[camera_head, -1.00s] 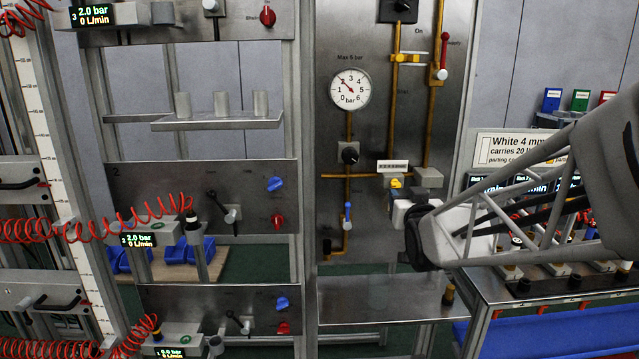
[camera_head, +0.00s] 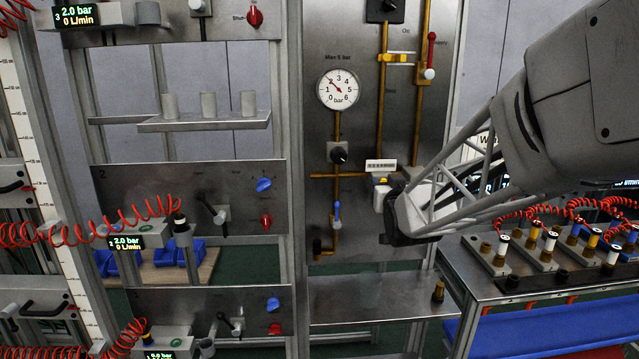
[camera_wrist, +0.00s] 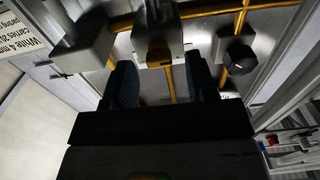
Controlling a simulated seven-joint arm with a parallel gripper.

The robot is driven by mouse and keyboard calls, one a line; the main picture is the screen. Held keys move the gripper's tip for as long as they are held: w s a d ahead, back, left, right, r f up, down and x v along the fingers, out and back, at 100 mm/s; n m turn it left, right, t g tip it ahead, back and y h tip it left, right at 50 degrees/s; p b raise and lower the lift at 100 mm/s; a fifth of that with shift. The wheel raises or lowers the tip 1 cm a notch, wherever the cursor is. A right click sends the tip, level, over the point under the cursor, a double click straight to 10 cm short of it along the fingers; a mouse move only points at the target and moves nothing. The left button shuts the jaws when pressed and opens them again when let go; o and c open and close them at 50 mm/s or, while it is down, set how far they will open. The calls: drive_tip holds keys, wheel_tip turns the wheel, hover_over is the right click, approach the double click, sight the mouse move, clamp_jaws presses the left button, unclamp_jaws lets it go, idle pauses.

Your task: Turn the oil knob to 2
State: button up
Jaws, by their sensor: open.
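A small yellow knob (camera_head: 381,181), which I take for the oil knob, is on the steel panel just under a white scale label (camera_head: 381,164). The label is too small to read. My gripper (camera_wrist: 162,75) is open and empty, its two dark fingers pointing at the panel. In the wrist view, a grey block with a shadowed yellow-brown part (camera_wrist: 155,47) stands ahead, roughly between the fingers; I cannot tell whether they touch it. In the head view my gripper (camera_head: 391,222) is just below the yellow knob, and my wrist covers what lies to the right.
A black knob (camera_head: 339,155) is left of the yellow knob, below the round gauge (camera_head: 338,89). Yellow pipes (camera_head: 382,115) and a red-handled valve (camera_head: 430,55) are above. A blue-handled valve (camera_head: 337,212) is at lower left. A steel shelf (camera_head: 375,300) is below.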

drive_tip(key=shift+w, duration=0.4)
drive_tip(key=c, duration=0.9)
drive_tip(key=shift+m, duration=0.5)
drive_tip(key=m, duration=1)
drive_tip(key=shift+d+m, duration=0.25)
drive_tip(key=shift+m, duration=0.15)
